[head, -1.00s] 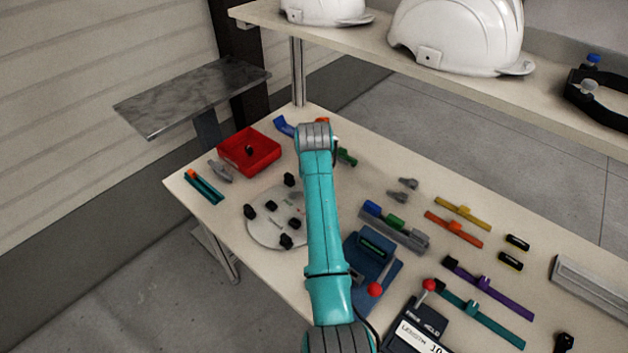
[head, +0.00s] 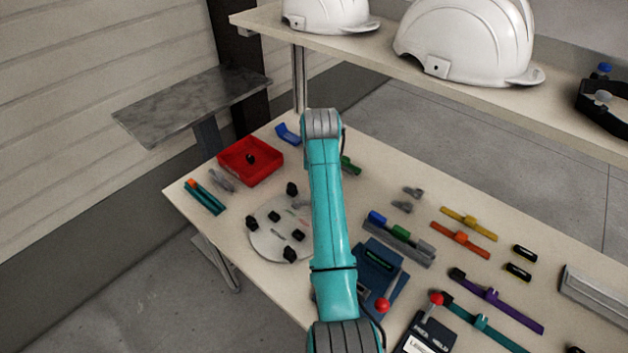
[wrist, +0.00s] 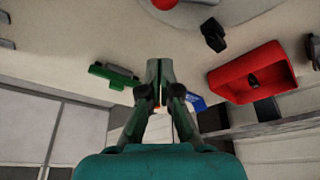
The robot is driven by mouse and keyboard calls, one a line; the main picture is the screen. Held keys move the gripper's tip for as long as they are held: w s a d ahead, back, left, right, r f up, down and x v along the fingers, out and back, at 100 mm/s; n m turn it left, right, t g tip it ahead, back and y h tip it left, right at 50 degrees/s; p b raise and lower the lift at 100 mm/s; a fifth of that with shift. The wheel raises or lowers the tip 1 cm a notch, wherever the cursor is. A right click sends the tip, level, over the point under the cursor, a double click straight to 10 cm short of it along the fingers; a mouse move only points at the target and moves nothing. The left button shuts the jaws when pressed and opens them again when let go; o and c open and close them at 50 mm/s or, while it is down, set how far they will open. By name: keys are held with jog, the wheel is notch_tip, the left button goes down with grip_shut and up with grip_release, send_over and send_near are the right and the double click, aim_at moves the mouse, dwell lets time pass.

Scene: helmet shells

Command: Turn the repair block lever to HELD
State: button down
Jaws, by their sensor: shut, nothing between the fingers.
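A dark block (head: 421,340) with pale lettering, one word looking like HELD, sits at the table's near edge, cut off by the bottom of the head view. Its lever has a red ball knob (head: 436,298) on a thin stem that stands up from the block; which word it points to I cannot tell. A blue device (head: 385,262) beside it to the left has another red ball lever (head: 383,305). My gripper (wrist: 160,64) is shut and empty in the wrist view, well away from both levers. In the head view my arm hides it.
A red tray (head: 275,170), a round grey plate (head: 262,245) with black knobs, and a green part (wrist: 113,75) lie around my arm. Teal (head: 490,330) and purple (head: 515,312) strips lie right of the dark block. A shelf (head: 470,98) with white helmets overhangs the back.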

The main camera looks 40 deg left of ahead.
jog(key=v, duration=0.7)
jog(key=shift+s+r, duration=0.25)
dwell(0.3)
